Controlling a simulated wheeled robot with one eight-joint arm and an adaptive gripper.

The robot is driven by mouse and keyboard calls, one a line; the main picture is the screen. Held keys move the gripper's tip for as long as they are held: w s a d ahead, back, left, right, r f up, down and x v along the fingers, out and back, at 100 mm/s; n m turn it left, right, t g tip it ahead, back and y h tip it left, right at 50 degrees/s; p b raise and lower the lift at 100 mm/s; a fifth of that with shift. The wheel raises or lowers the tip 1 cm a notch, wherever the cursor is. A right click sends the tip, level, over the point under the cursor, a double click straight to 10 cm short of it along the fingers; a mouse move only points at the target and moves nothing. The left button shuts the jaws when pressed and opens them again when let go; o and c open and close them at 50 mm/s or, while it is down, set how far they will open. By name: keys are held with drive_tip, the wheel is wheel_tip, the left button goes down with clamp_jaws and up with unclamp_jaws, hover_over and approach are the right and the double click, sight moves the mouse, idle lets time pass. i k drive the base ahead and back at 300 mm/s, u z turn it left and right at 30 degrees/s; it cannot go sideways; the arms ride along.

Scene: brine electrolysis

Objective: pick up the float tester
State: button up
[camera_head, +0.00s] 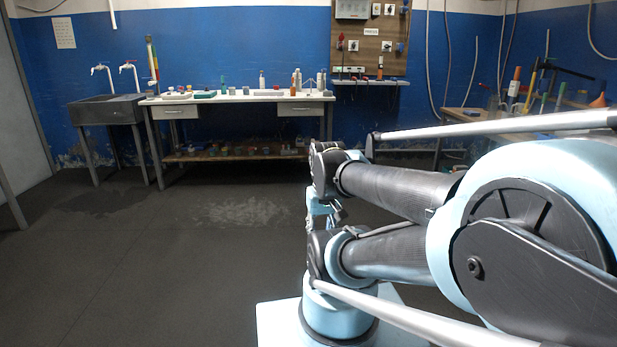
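I cannot pick out the float tester for sure; the small items on the benches are too far away to tell apart. My arm is folded across the right half of the view. A small light-blue and dark part between its links may be my gripper (325,211), but its fingers are not clear. I see nothing held there. My arm hides part of the floor and the lower part of the right side.
A white workbench (240,97) with several small bottles and trays stands at the back wall. A dark sink (106,109) is left of it. A wooden tool board (371,60) hangs to its right. A cluttered side bench (453,116) is far right. The left floor is clear.

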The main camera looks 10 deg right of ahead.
sight(514, 90)
drive_tip(key=z, duration=0.2)
drive_tip(key=i, duration=1.1)
drive_tip(key=z, duration=0.65)
drive_tip(key=i, duration=1.05)
drive_tip(key=z, duration=1.15)
drive_tip(key=i, duration=0.8)
drive_tip(key=z, duration=0.85)
drive_tip(key=i, duration=0.55)
drive_tip(key=z, duration=0.25)
